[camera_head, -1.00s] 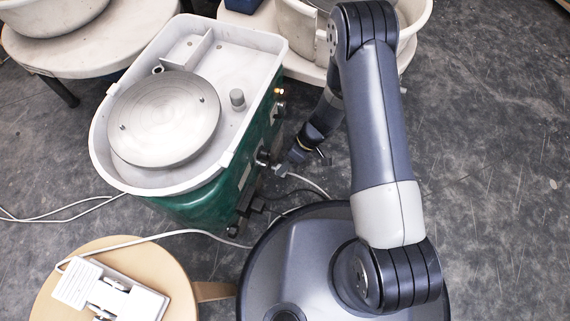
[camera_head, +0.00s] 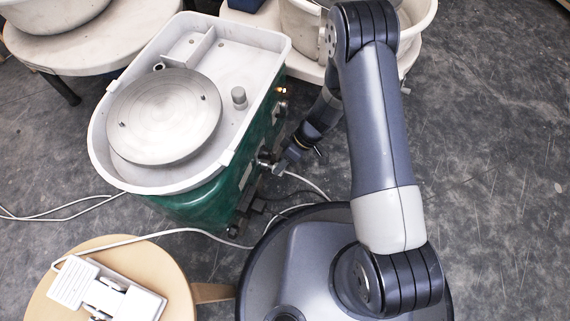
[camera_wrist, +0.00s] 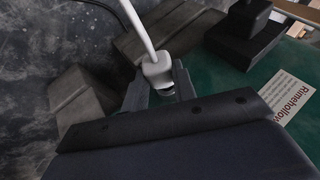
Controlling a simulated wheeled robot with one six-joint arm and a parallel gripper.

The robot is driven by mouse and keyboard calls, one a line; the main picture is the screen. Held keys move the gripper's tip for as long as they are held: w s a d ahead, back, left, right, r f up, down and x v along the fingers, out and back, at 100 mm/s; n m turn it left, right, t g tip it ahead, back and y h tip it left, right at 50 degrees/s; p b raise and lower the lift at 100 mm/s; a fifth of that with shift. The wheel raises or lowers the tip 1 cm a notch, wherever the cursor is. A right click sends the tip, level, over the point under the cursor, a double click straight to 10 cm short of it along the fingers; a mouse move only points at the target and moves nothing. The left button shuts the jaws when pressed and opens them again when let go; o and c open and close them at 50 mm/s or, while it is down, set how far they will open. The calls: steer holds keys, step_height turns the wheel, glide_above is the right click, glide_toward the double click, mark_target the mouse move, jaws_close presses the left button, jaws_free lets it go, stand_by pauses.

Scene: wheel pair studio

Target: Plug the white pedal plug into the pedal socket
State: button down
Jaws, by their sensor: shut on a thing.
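My gripper (camera_head: 274,163) is at the right side of the green pottery wheel (camera_head: 205,205), close against its panel. In the wrist view my gripper (camera_wrist: 160,88) is shut on the white plug (camera_wrist: 155,71), which sits between its two fingers with its white cable (camera_wrist: 137,28) running up and away. The cable also shows in the head view (camera_head: 312,186), curving down right of the wheel. The pedal socket cannot be made out; the gripper and plug cover that part of the panel. I cannot tell whether the plug touches the socket or is in it.
The white foot pedal (camera_head: 75,284) lies on a round wooden stool (camera_head: 45,300) at lower left. Dark blocky fittings (camera_wrist: 250,38) and a white label (camera_wrist: 287,100) are near the gripper. A dark cable (camera_head: 275,198) hangs nearby. Floor at right is clear.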

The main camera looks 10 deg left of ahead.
steer(key=shift+w+a, duration=0.15)
steer(key=shift+a, duration=0.65)
steer(key=c, duration=1.1)
jaws_free()
steer(key=shift+o, duration=0.2)
steer(key=p+v, duration=0.3)
steer(key=v, duration=0.8)
steer(key=shift+f, duration=0.1)
steer(key=b+x, duration=0.3)
steer(key=x, duration=0.8)
steer(key=shift+d, duration=0.3)
